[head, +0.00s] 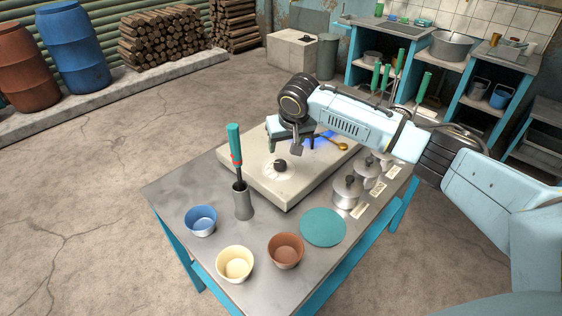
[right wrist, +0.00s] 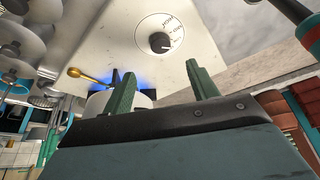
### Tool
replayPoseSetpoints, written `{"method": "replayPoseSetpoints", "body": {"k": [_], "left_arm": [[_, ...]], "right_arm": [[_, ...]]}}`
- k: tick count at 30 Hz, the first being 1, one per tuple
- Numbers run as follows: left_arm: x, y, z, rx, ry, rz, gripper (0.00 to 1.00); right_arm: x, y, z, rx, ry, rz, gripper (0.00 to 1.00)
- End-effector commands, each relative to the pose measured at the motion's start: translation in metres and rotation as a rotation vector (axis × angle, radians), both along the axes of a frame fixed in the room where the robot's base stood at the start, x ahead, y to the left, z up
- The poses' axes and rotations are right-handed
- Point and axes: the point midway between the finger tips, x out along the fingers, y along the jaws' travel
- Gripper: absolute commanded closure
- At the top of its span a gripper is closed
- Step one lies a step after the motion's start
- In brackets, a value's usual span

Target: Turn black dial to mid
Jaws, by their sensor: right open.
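The black dial (head: 280,164) is a small round knob on a white marked disc, on the front face area of the pale stove block (head: 262,181). In the right wrist view the dial (right wrist: 158,41) shows clear and uncovered, with lettering around its right side too small to read surely. My right gripper (head: 283,145) is above the stove, just behind the dial in the head view. Its two green fingers (right wrist: 163,86) are spread apart with nothing between them and do not touch the dial. My left gripper is out of view.
A blue flame (head: 322,139) burns on the stove near a golden spoon (head: 338,144). A green-handled tool stands in a grey holder (head: 243,203) left of the stove. Blue (head: 201,221), cream (head: 235,264) and brown (head: 286,251) cups, a teal disc (head: 323,227) and lidded metal pots (head: 346,191) surround it.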

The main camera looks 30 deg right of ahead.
Motion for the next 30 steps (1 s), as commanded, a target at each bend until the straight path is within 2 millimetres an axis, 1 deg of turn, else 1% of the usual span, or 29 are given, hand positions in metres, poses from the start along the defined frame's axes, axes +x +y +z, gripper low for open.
{"method": "replayPoseSetpoints", "body": {"k": [1,6,12,15,21,30], "left_arm": [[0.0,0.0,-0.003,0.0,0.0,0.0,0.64],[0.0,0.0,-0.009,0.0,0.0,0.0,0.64],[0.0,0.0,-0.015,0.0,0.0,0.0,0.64],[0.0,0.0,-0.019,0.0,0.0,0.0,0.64],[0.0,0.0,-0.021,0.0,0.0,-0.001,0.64],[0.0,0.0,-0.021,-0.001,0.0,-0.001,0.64]], "right_arm": [[0.004,0.0,-0.012,0.001,0.003,-0.001,0.41],[0.017,-0.002,-0.046,0.0,0.003,0.0,0.41],[0.03,-0.003,-0.077,0.0,0.002,0.001,0.41],[0.035,-0.004,-0.087,0.001,0.002,0.001,0.41],[0.039,-0.005,-0.098,0.0,0.001,0.001,0.41],[0.04,-0.005,-0.099,0.0,0.0,0.002,0.41]]}}
